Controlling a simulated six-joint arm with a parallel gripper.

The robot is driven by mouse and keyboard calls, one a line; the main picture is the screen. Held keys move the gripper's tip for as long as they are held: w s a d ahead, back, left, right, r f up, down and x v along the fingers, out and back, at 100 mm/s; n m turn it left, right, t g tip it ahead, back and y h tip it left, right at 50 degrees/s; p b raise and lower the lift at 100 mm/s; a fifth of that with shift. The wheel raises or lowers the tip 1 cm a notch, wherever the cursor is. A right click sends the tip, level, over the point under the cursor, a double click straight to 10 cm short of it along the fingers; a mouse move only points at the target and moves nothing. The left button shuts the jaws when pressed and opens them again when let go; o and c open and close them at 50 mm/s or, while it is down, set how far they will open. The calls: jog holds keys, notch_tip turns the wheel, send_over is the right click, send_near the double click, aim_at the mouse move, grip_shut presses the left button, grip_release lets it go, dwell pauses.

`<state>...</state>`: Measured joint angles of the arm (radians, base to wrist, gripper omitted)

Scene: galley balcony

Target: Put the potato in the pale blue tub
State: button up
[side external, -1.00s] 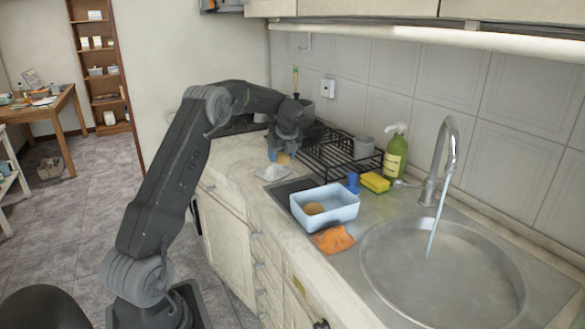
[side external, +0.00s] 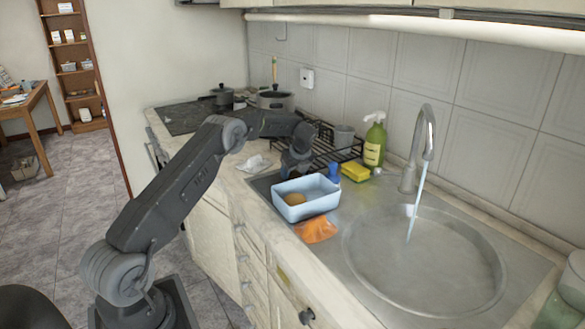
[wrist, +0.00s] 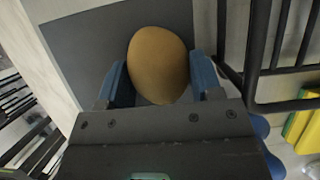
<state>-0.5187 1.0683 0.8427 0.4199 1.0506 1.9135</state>
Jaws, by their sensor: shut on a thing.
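A smooth brown-yellow oval potato (wrist: 158,62) sits between the two blue fingers of my gripper (wrist: 160,85) in the wrist view. My gripper is shut on it. In the side view my gripper (side external: 293,172) is just behind the pale blue tub (side external: 307,208), above the dark panel beside the sink. The held potato is hidden there. The tub is open and upright at the sink's left edge. Another round brown item (side external: 295,199), like a potato, lies inside it.
A black dish rack (side external: 335,150) with a grey cup (side external: 344,137) stands behind my gripper. A blue item (side external: 334,172), a yellow-green sponge (side external: 355,172) and a green soap bottle (side external: 374,145) are right of it. An orange cloth (side external: 316,230) lies before the tub. Water runs into the sink (side external: 425,260).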

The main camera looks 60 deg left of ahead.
jog(key=shift+f, duration=0.15)
jog(key=o, duration=1)
jog(key=s+d+r+n+t, duration=0.1)
jog(key=s+d+r+n, duration=0.1)
jog(key=d+r, duration=0.7)
jog(key=s+d+r+n+t, duration=0.1)
jog(key=s+d+r+n, duration=0.1)
jog(key=d+r, duration=0.75)
jog(key=s+d+r+n+t+h, duration=0.15)
jog(key=s+d+r+n, duration=0.25)
jog(key=s+d+r, duration=0.4)
jog(key=s+d+f+n+h, duration=0.1)
jog(key=s+d+f+n, duration=0.1)
jog(key=s, duration=0.5)
jog(key=s+d+f+n+t+h, duration=0.1)
jog(key=s+d+f+n, duration=0.1)
jog(key=s+d+n, duration=0.2)
jog(key=s+d+f+n+t+h, duration=0.1)
jog(key=s+d+n, duration=0.3)
jog(key=s, duration=0.7)
jog(key=shift+d+f, duration=0.6)
jog(key=shift+f, duration=0.1)
